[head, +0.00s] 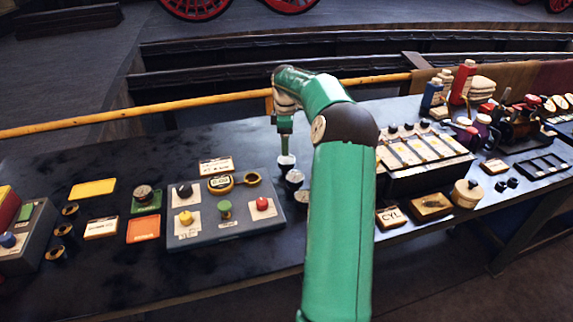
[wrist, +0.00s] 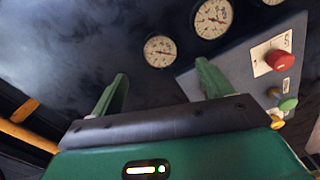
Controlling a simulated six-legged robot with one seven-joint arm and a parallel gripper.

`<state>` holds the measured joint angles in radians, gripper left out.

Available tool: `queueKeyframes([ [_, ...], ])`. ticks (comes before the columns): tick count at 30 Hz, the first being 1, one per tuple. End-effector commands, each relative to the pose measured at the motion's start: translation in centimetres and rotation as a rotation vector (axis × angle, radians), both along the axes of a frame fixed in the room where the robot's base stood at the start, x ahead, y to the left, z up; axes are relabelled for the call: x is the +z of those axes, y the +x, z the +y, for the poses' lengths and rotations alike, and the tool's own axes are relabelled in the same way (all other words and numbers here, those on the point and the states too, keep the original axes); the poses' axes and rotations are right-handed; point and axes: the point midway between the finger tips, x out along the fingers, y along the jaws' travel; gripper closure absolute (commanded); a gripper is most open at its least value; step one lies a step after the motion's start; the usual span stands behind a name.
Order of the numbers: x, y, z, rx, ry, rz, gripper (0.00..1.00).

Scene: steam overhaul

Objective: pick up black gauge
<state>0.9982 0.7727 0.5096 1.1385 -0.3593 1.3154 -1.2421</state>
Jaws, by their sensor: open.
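My gripper (head: 285,148) is open and points down above the table, just behind the right end of the grey control panel. In the wrist view, its two green fingers (wrist: 162,72) are apart with nothing between them. A white-faced gauge with a dark rim (wrist: 160,51) lies just beyond the fingertips. A second such gauge (wrist: 213,18) lies farther off to the right, and a third is cut off at the top edge. In the head view, white-faced gauges stand in a row below my gripper: a far one (head: 286,161), a middle one (head: 294,177) and a near one partly hidden by my arm.
The grey control panel (head: 230,232) with coloured knobs is left of the gauges. A dark round piece (head: 143,191) rests on a green card farther left. A dark box with light plates (head: 425,150) stands right of my arm. A yellow rail (head: 200,103) runs behind the table (head: 225,275).

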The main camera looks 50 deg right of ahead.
Motion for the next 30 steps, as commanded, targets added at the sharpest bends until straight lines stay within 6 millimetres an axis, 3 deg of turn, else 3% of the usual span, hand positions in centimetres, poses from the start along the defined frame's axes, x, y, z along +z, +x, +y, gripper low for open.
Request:
queueKeyframes([
  [6, -4.0, -0.1, 0.0, -0.001, 0.002, 0.001, 0.21],
  [14, -5.9, -0.1, 0.0, 0.000, 0.001, 0.001, 0.21],
  [22, -9.8, -0.2, -0.1, 0.000, 0.001, 0.001, 0.21],
  [30, -10.2, -0.2, -0.1, -0.001, -0.001, -0.001, 0.21],
])
